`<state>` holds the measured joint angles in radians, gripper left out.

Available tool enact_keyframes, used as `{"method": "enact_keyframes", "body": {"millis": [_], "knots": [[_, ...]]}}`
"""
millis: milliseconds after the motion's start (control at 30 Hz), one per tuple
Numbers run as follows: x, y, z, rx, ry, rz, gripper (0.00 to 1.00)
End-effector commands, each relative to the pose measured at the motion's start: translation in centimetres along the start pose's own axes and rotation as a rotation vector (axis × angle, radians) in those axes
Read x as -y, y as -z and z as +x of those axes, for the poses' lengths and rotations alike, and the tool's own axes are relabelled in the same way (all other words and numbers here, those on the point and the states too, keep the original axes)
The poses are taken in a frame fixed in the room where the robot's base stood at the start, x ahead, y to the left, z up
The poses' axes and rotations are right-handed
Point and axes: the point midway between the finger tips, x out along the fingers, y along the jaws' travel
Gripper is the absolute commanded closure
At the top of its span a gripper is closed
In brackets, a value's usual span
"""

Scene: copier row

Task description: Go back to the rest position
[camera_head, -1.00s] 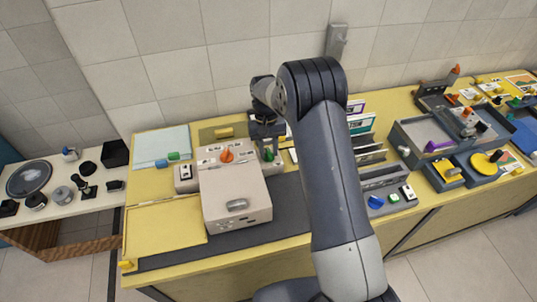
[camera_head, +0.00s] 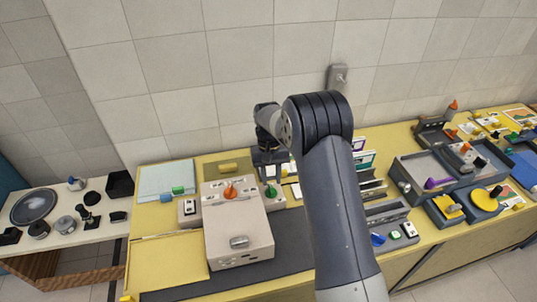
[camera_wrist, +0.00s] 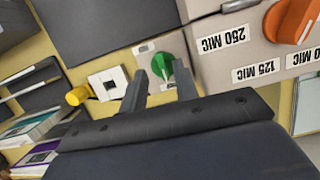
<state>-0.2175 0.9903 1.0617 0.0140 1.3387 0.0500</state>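My gripper (camera_wrist: 162,85) is open and empty in the wrist view, its two dark fingers apart. A green knob (camera_wrist: 160,67) on a small light plate shows between and beyond the fingertips. In the head view my gripper (camera_head: 268,172) hangs just behind and above this green knob (camera_head: 270,190), to the right of the beige machine (camera_head: 238,226). The arm's upper part stands in front of the counter's middle and hides some of it.
An orange knob (camera_head: 229,189) tops the beige machine. Upright folders (camera_head: 364,160) stand right of the gripper. A grey tray (camera_head: 412,178) and a yellow disc (camera_head: 484,198) lie further right. A side table (camera_head: 60,232) stands left. The tiled wall is close behind.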

Motion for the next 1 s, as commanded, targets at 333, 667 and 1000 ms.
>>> {"method": "enact_keyframes", "body": {"millis": [333, 667, 1000], "knots": [[0.0, 1.2, 4.9, 0.002, 0.000, 0.000, 0.71], [0.0, 1.2, 4.7, 0.000, 0.053, 0.211, 0.71], [0.0, 1.2, 4.7, 0.000, 0.067, 0.262, 0.71]]}}
